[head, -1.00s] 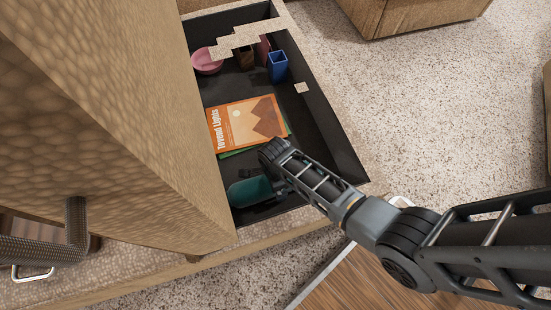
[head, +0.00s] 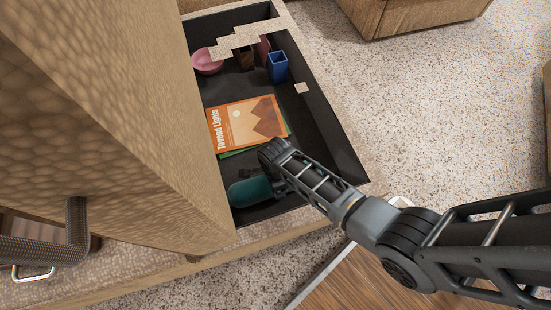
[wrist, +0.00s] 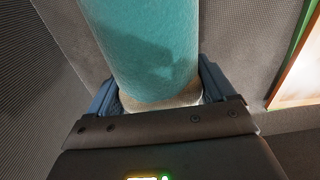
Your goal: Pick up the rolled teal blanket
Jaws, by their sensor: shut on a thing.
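The rolled teal blanket (head: 250,191) is in the near end of the open dark drawer (head: 330,140). In the wrist view the blanket (wrist: 145,45) runs up from between the jaws, with a pale band at its lower end. My gripper (wrist: 153,100) is shut on the blanket, one finger on each side of it. In the head view my wrist hides the fingers and part of the blanket. I cannot tell whether the blanket touches the drawer floor.
An orange magazine (head: 245,123) lies over a green one beside my wrist. A pink bowl (head: 207,61), a dark brown item (head: 245,58) and a blue holder (head: 277,66) stand at the far end. The tan cabinet side (head: 130,110) rises close on the left.

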